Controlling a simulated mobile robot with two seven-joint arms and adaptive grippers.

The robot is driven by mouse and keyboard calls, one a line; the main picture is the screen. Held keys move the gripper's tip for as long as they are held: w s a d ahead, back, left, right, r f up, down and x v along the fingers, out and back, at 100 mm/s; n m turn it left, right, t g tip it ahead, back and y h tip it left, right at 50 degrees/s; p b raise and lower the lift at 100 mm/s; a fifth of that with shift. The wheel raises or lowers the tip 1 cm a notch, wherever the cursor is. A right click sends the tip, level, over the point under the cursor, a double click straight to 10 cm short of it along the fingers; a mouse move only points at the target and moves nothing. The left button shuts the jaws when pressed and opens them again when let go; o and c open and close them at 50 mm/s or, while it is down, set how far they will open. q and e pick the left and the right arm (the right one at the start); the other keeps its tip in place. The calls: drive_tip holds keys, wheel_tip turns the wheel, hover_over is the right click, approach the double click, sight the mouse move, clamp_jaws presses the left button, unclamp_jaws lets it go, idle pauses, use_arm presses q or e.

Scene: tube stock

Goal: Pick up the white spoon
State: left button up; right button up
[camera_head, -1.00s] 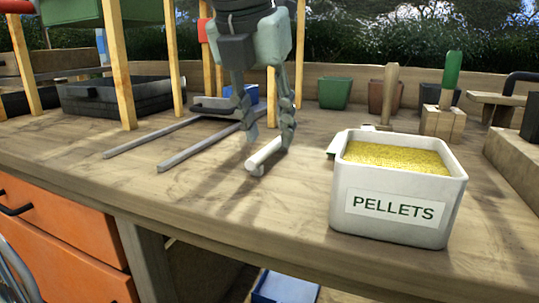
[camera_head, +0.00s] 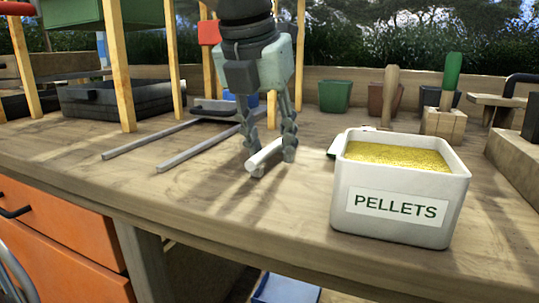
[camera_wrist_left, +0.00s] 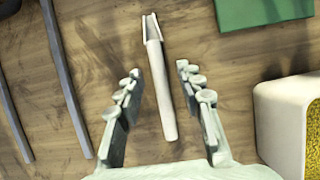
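The white spoon (camera_head: 265,155) lies on the wooden bench; it also shows in the left wrist view (camera_wrist_left: 158,92). It has a round, tube-like handle and a narrow, hollowed far end. My left gripper (camera_head: 273,162) is low over it, with one finger on each side. In the left wrist view my left gripper (camera_wrist_left: 160,76) is open. Gaps show between the handle and both fingers, and the handle's near end points toward the palm. In the head view the fingers hide part of the spoon. My right gripper is not in view.
A white box of yellow pellets (camera_head: 356,221) stands to the right. Two grey rods (camera_head: 150,139) lie to the left, near wooden posts (camera_head: 122,75) and a black tray (camera_head: 90,100). Small pots (camera_head: 335,95) stand behind. The bench's front edge is near.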

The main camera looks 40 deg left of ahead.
use_arm(q)
drive_tip(key=shift+f, duration=0.1)
drive_tip(key=shift+c, duration=0.4)
clamp_jaws()
